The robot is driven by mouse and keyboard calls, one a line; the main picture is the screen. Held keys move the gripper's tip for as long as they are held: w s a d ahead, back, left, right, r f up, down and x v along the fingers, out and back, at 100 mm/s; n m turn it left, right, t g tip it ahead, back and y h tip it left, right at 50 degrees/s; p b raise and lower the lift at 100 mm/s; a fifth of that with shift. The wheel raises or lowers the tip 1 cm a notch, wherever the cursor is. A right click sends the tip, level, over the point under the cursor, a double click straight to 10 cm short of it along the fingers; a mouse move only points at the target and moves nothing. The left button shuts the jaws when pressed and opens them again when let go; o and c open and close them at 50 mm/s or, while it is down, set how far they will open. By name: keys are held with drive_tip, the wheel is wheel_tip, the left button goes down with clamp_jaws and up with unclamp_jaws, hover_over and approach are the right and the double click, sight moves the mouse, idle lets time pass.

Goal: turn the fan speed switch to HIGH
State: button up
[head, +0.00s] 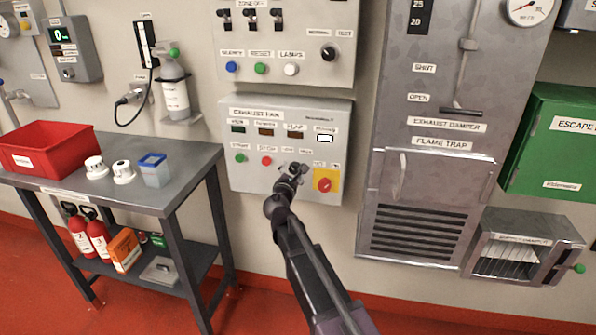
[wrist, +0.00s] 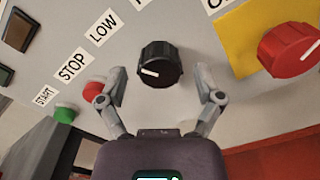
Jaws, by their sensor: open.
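The fan speed switch is a round black knob (wrist: 160,64) on the sloping grey panel in the wrist view. Its white mark lies on the lower left of its face. A LOW label (wrist: 100,28) is up and left of it; another label at the top edge is cut off. My gripper (wrist: 161,78) is open, with one finger left and one right of the knob, and gaps show on both sides. In the head view my gripper (head: 292,172) is at the lower part of the exhaust fan panel (head: 240,180) and mostly hides the knob.
A red rotary switch (head: 325,184) on a yellow plate is close on the right. A red stop button (head: 266,160) and a green start button (head: 241,158) are on the left. A grey table (head: 160,200) stands left, and the flame trap (head: 430,185) is right.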

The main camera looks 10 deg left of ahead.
drive_tip(key=shift+w, duration=0.55)
